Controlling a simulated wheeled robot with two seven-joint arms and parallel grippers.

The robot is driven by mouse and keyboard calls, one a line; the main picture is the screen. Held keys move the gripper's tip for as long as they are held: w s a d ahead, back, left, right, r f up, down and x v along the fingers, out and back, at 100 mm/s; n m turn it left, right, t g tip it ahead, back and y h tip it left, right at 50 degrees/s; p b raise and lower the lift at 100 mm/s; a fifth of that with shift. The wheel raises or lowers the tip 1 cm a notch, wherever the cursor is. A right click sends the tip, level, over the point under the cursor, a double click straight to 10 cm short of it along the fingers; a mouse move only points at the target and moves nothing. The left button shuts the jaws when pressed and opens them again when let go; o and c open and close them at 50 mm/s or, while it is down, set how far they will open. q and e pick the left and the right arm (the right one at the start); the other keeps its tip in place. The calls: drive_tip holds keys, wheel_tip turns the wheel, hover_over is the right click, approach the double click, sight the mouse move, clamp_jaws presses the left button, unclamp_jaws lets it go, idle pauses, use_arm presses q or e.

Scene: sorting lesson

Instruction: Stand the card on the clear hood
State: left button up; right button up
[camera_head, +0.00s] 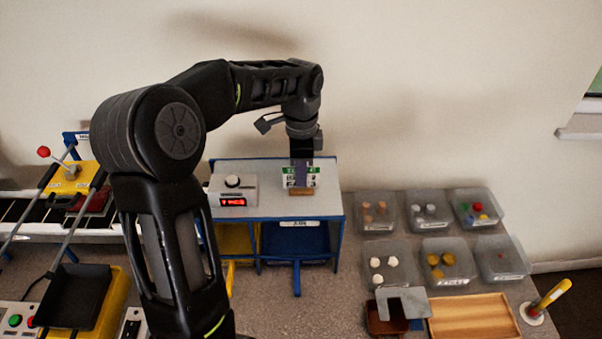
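The card (288,180) is white with a green top band and dark print. It stands upright in a small wooden base (301,193) on the grey top of a blue-framed stand (270,208). My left gripper (301,180) points down at the card, and a dark finger covers the card's middle. I cannot tell whether the fingers are closed on it, or whether the base touches the top. I cannot make out a clear hood for certain; the stand's grey top is the surface under the card. My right gripper is not in view.
A grey box with a knob and red display (233,190) sits left of the card. Several clear bins (388,249) with small parts stand at right. A wooden tray (472,316) and grey plate (403,301) lie in front. Yellow-black equipment (75,300) fills the left.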

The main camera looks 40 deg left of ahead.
use_arm(q)
drive_tip(key=o, duration=0.4)
drive_tip(key=shift+o, duration=0.2)
drive_tip(key=shift+r, duration=0.2)
wheel_tip(320, 180, up, 7)
drive_tip(key=shift+f, duration=0.2)
wheel_tip(320, 180, up, 5)
drive_tip(key=p, duration=0.4)
drive_tip(key=shift+r, duration=0.2)
